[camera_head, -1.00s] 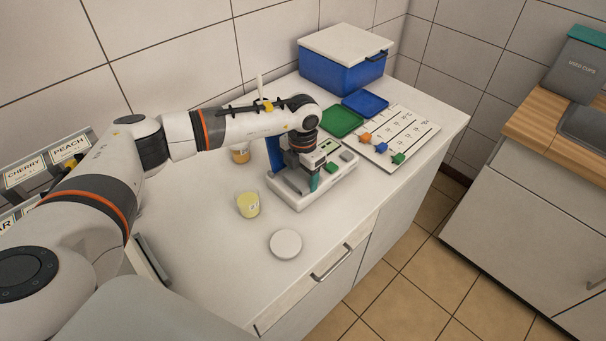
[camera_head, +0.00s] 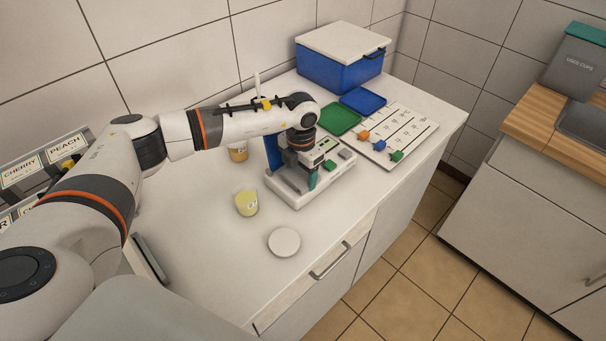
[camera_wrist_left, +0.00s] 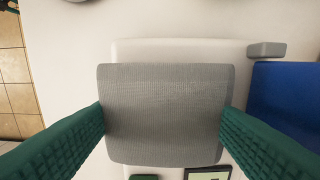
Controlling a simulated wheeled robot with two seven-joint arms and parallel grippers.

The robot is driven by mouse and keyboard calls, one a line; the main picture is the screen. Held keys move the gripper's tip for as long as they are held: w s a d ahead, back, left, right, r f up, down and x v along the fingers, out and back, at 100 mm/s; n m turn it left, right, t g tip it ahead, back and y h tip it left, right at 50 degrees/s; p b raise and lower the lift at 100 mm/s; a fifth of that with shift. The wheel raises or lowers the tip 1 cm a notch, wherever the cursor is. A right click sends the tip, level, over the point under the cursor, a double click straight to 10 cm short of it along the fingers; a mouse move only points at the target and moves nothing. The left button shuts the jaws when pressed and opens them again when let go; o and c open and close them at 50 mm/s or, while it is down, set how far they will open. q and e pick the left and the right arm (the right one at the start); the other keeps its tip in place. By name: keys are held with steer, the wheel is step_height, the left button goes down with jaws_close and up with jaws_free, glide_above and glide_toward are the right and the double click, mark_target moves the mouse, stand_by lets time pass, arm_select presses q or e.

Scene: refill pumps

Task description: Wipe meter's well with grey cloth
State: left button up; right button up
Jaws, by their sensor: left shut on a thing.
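The grey cloth (camera_wrist_left: 168,113), a ribbed grey pad, fills the middle of the left wrist view. My left gripper (camera_wrist_left: 165,128) is shut on it, with a green finger at each side. In the head view my left gripper (camera_head: 311,178) points down over the white meter (camera_head: 298,199) on the counter. In the left wrist view the meter's white body (camera_wrist_left: 180,48) shows behind the cloth. The well is not visible; the cloth and gripper cover that part. I cannot tell whether the cloth touches the meter. My right gripper is not in view.
A cup of yellow liquid (camera_head: 246,203) and a round white disc (camera_head: 284,242) stand in front of the meter. An orange cup (camera_head: 238,152) is behind. Green (camera_head: 333,119) and blue (camera_head: 363,100) trays and a white board (camera_head: 398,136) lie beyond.

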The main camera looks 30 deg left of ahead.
mark_target(301, 174)
arm_select(q)
steer(key=shift+r+p, duration=2.5)
steer(key=shift+r, duration=1.55)
steer(key=shift+f, duration=0.1)
